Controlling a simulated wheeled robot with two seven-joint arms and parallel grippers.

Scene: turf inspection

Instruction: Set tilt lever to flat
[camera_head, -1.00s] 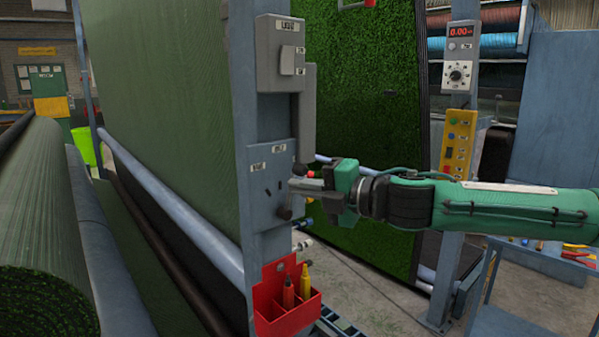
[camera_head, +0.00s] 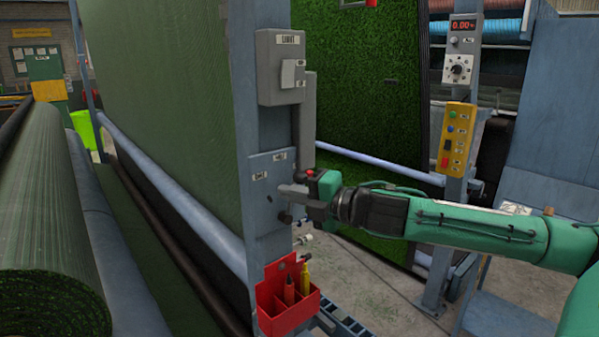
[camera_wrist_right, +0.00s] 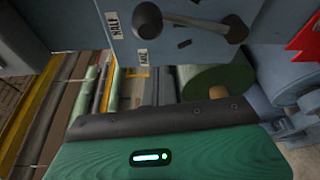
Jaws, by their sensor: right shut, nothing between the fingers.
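The tilt lever's grey-blue plate (camera_head: 258,215) is on the upright post, below the switch box. It carries small white labels; in the right wrist view one reads like HALF (camera_wrist_right: 115,25), and another (camera_wrist_right: 143,57) is hard to read. The lever shows there as a grey arm ending in a dark round knob (camera_wrist_right: 235,29). Contact cannot be told. My left gripper is out of view.
A grey switch box (camera_head: 282,70) is above the plate. A red holder (camera_head: 288,318) with tools hangs below. A yellow button panel (camera_head: 457,138) is on another post at right. A turf roll (camera_head: 45,230) lies at left. Open floor (camera_head: 360,285) shows below my right arm.

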